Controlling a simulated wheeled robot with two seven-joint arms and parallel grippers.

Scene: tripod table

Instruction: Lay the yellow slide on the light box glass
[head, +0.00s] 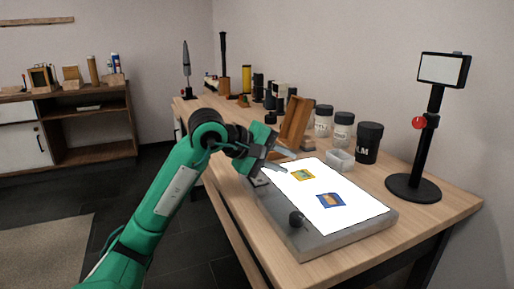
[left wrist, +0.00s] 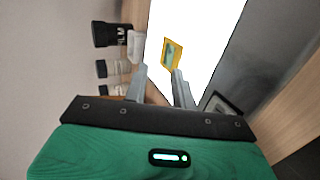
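The yellow slide (head: 302,175), with a greenish picture in its middle, lies on the bright light box glass (head: 355,212), towards its far left part. In the left wrist view the yellow slide (left wrist: 167,43) shows just beyond my fingertips, with white glass around it. My left gripper (head: 282,161) is over the far left edge of the light box. My right gripper is not in view.
A blue slide (head: 331,200) lies nearer on the glass. A black knob (head: 297,219) stands on the light box's near left. A clear tray (head: 341,159), a black film canister (head: 368,143), jars and a wooden rack (head: 295,122) stand behind. A lamp stand (head: 413,187) is at right.

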